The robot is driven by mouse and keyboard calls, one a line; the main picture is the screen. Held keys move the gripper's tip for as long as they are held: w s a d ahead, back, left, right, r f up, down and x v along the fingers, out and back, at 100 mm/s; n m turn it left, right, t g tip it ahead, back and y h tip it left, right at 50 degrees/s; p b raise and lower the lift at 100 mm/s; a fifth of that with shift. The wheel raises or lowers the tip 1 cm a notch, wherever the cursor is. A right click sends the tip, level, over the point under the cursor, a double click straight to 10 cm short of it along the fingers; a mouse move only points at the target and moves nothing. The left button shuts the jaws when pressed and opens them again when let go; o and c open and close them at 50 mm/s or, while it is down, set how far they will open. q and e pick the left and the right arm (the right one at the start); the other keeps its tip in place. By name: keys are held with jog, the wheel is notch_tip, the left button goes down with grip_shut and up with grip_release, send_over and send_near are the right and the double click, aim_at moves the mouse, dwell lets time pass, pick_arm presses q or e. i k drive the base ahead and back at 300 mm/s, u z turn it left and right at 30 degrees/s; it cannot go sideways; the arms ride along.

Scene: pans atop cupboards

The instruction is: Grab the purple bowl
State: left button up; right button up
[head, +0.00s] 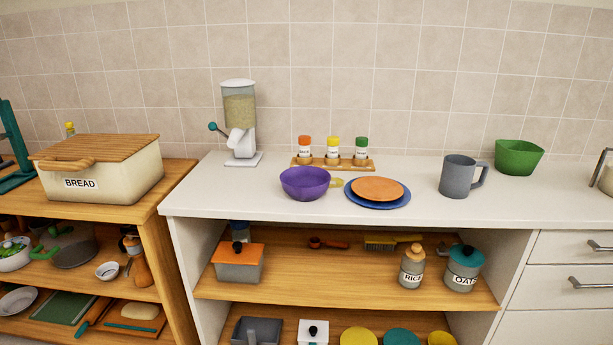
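The purple bowl (305,183) sits upright on the white countertop (240,194), near its front edge and a little left of the plates. A small yellowish piece (338,183) shows at the bowl's right side; I cannot tell whether it is a handle or a separate thing. The inside of the bowl looks empty from here. Neither of my grippers shows in the head view.
An orange plate (377,188) lies on a blue plate (399,202) right of the bowl. Spice jars (333,151) stand in a wooden rack behind it. A dispenser (240,122) is back left; a grey mug (456,177) and green bowl (518,157) are right. Counter left of the bowl is clear.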

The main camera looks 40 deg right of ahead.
aim_at(303, 183)
jog(key=z, duration=0.65)
jog(key=i, duration=0.9)
jog(key=z, duration=0.8)
